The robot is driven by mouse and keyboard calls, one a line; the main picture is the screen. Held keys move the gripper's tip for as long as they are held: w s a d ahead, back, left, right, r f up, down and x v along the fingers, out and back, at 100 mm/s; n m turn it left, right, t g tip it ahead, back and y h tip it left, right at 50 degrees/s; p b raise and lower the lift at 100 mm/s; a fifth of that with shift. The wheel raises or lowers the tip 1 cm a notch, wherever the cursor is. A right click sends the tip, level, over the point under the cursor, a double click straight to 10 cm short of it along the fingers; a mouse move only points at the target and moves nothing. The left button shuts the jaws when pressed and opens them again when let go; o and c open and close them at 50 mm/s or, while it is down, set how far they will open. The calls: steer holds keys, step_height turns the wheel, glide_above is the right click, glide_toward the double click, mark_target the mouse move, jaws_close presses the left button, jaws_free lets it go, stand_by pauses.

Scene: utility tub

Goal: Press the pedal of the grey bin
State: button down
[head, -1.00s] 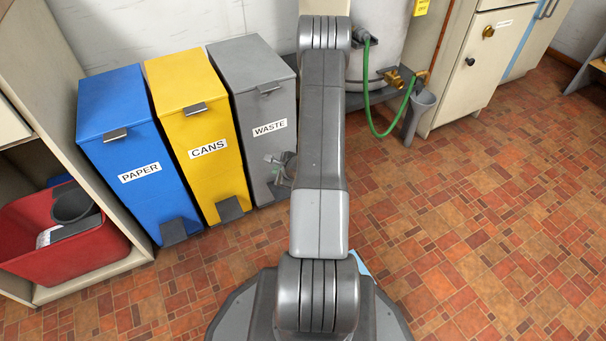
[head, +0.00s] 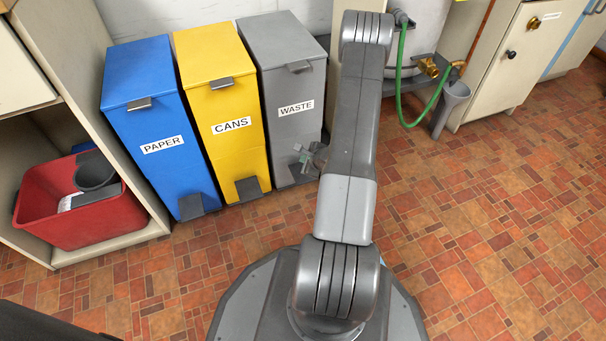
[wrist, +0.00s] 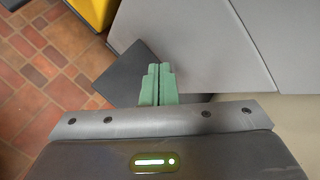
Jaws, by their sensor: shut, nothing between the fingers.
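The grey bin (head: 289,82), labelled WASTE, stands at the right end of a row of three bins, its lid down. My gripper (head: 303,157) is low in front of it, beside my forearm. In the head view my gripper and arm hide most of the bin's foot and pedal. In the wrist view the dark grey pedal (wrist: 122,76) sticks out from the bin's front (wrist: 190,45). My gripper's green fingers (wrist: 158,72) are shut and empty, and overlap the pedal's right part in the picture. I cannot tell whether they touch it.
The yellow CANS bin (head: 224,105) and blue PAPER bin (head: 158,125) stand close on the left, each with a pedal. A red tub (head: 85,218) sits in a shelf at far left. A green hose (head: 424,112) and grey funnel (head: 450,108) are right. Tiled floor is clear in front.

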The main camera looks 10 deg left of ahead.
mark_target(300, 167)
steer(key=shift+f, duration=1.95)
steer(key=shift+f, duration=0.1)
stand_by(0.5)
steer(key=shift+f, duration=0.3)
steer(key=shift+f, duration=0.95)
stand_by(0.8)
stand_by(0.3)
steer(key=shift+r+p, duration=0.5)
steer(key=shift+r, duration=0.85)
steer(key=shift+r, duration=0.15)
steer(key=shift+r+p, duration=0.9)
steer(key=shift+r, duration=1.5)
